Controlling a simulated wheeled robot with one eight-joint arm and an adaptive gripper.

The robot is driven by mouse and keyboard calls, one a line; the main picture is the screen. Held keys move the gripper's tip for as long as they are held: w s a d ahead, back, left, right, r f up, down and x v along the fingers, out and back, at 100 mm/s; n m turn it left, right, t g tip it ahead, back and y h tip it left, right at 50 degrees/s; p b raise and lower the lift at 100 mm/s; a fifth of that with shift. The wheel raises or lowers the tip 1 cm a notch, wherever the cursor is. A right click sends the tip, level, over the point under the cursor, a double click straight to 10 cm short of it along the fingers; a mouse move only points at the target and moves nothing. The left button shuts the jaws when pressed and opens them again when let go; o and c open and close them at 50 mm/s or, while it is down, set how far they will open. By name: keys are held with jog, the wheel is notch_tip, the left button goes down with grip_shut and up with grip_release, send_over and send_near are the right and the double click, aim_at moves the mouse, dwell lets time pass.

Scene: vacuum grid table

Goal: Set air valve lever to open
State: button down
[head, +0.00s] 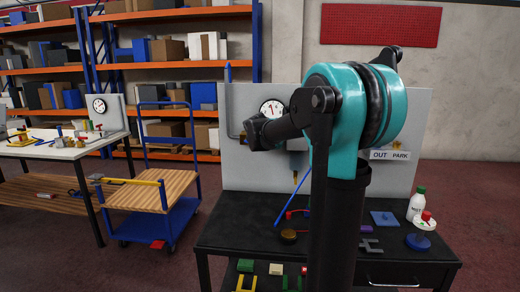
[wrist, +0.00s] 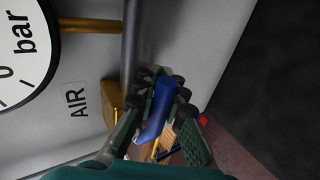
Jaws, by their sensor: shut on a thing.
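The blue air valve lever (wrist: 158,112) lies between the two fingers of my gripper (wrist: 163,90) in the wrist view. My gripper is shut on it. The brass valve body (wrist: 110,100) sits on a grey pipe (wrist: 131,45), beside a label reading AIR (wrist: 76,101). In the head view, my arm reaches to the panel, and the dark end of my gripper (head: 258,132) is in front of the panel just below the gauge. The lever and most of the valve are hidden there. I cannot tell the lever's exact angle to the pipe.
A round pressure gauge (head: 272,108) is mounted on the grey panel (head: 415,120), close to my gripper. The black table (head: 225,236) below holds small parts, a white bottle (head: 416,204) and a blue hose (head: 292,200). A blue cart (head: 180,222) stands left.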

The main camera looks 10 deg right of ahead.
jog(key=shift+r, duration=0.15)
dwell(0.4)
jog(key=c, duration=1.6)
grip_release()
jog(key=shift+c, duration=0.2)
jog(key=v, duration=1.2)
jog(key=shift+a, duration=0.2)
